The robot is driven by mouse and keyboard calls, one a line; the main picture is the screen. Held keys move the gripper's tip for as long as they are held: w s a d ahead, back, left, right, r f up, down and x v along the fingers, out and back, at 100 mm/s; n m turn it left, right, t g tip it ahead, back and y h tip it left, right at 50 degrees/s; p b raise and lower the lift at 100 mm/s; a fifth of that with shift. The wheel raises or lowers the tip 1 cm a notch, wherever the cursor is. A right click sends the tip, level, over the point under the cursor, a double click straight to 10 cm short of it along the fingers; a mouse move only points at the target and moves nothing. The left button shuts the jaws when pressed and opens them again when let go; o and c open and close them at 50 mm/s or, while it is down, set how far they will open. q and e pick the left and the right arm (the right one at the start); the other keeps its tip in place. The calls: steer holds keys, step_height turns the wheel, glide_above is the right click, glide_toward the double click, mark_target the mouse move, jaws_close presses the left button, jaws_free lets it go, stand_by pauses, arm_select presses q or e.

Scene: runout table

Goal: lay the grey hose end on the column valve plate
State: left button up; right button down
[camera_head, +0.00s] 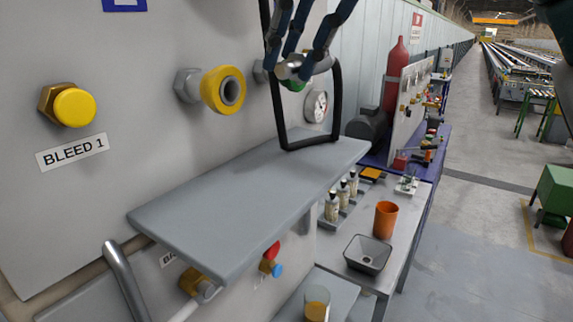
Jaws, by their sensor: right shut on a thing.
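My right gripper (295,60) hangs at the top centre, its blue fingers pointing down. It is shut on a light grey rounded piece, which I take as the grey hose end (290,69); the fingers partly hide it. A grey flat plate (235,195) juts from the panel below it, and the held piece is above the plate's far part, apart from it. I cannot tell whether this is the column valve plate. A black rectangular loop (281,112) reaches down to the plate's far end, around the view of the gripper. My left gripper is not in view.
The panel carries a yellow BLEED 1 knob (74,107), a yellow-ringed port (223,90) and a gauge (316,106). A grey bent pipe (125,280) stands at lower left. Bottles, an orange cup (385,220) and a dark tray (368,254) are on a right-hand bench. The plate's near part is bare.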

steer(key=f, duration=1)
steer(key=shift+w+a+f, duration=0.15)
steer(key=shift+w+f, duration=0.2)
step_height(320, 180, down, 2)
steer(key=shift+f, duration=0.15)
steer(key=shift+w+f, duration=0.1)
steer(key=shift+f, duration=0.25)
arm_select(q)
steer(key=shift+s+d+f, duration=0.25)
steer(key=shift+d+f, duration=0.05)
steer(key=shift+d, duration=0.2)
arm_select(e)
steer(key=c, duration=1.6)
jaws_free()
steer(key=shift+f, duration=0.1)
steer(key=shift+c, duration=0.2)
